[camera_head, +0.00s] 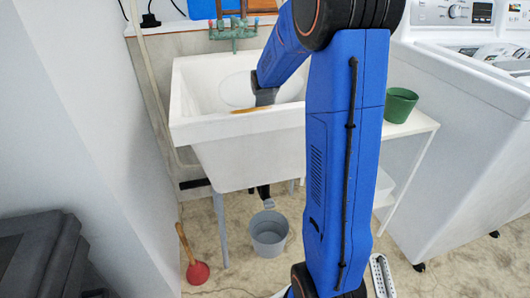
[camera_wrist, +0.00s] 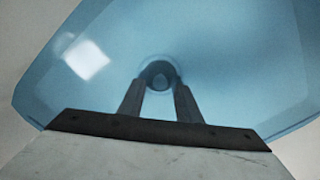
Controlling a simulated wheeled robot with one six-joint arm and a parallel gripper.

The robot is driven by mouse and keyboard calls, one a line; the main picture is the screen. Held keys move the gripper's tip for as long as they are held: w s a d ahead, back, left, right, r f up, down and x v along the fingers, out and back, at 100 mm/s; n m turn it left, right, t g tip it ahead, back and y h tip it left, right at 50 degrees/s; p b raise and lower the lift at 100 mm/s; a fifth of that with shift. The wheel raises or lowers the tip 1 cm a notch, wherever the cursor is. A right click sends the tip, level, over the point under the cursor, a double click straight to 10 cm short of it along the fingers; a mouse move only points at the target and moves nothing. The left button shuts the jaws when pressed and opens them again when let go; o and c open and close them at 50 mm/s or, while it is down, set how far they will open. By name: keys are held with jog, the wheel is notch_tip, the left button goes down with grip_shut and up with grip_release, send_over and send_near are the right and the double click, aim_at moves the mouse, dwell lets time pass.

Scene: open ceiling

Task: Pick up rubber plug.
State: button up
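A dark round piece with a paler centre, which looks like the rubber plug (camera_wrist: 158,72), shows between my fingertips in the wrist view. It is against a smooth pale blue surface (camera_wrist: 220,60). My gripper (camera_wrist: 160,84) has one finger on each side of the dark piece, with a gap between the fingers. I cannot tell whether the fingers touch it or stand just apart. In the head view my arm reaches down into the white laundry sink (camera_head: 250,165). A pale oval basin (camera_head: 236,90) lies in the sink beside my wrist. The plug and fingertips cannot be made out there.
A thin orange-brown item (camera_head: 251,110) lies near the sink's front rim. A green faucet (camera_head: 232,33) stands behind. A green cup (camera_head: 400,104) is on the white side table (camera_head: 412,127). A grey bucket (camera_head: 268,232) and red plunger (camera_head: 197,270) are on the floor. Washers stand right.

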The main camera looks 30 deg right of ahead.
grip_shut()
jog(key=shift+r, duration=0.1)
notch_tip(320, 180, up, 18)
dwell(0.6)
